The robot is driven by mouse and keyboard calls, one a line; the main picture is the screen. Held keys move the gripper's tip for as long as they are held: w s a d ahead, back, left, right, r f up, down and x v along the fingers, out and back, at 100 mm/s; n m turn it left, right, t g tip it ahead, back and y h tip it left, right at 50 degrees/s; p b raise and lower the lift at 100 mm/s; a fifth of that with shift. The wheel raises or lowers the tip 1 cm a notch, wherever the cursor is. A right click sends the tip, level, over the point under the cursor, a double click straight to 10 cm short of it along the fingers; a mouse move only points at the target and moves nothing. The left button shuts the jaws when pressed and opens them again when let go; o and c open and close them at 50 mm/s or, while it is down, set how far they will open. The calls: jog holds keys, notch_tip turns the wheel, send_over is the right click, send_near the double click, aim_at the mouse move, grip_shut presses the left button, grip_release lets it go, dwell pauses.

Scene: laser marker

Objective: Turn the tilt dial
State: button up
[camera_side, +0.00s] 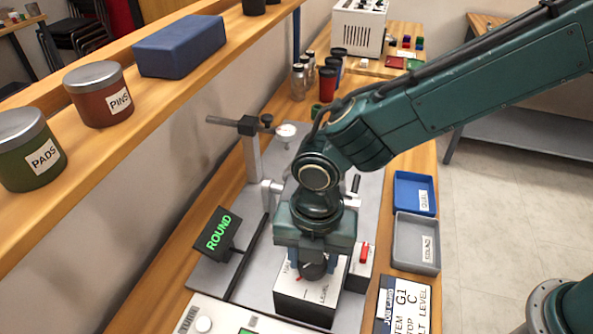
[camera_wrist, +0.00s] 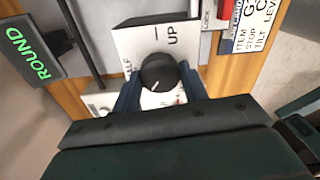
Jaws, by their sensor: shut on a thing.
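The tilt dial is a round black knob (camera_wrist: 158,70) on a white box (camera_wrist: 132,45), which also shows in the side view (camera_side: 302,302). In the wrist view UP is printed beyond the knob, and part of HALF shows at its left. LEVEL is readable on the box in the side view. A small pale pointer mark shows on the knob's near part, toward the lower left. My gripper (camera_wrist: 160,82) has its blue fingers on either side of the knob and is shut on it. In the side view my gripper (camera_side: 313,262) hides much of the dial.
A red switch (camera_side: 364,254) stands right of the box. The job card (camera_side: 404,305) reads TILT LEVEL. A black display (camera_side: 218,234) shows ROUND. A blue tray (camera_side: 413,193) and grey tray (camera_side: 416,242) line the right edge. A clamp stand (camera_side: 252,150) rises behind.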

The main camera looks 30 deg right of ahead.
jog(key=m, duration=1.5)
jog(key=shift+m, duration=0.3)
jog(key=m, duration=1.2)
jog(key=shift+m, duration=0.4)
jog(key=o, duration=1)
jog(key=shift+r, duration=0.15)
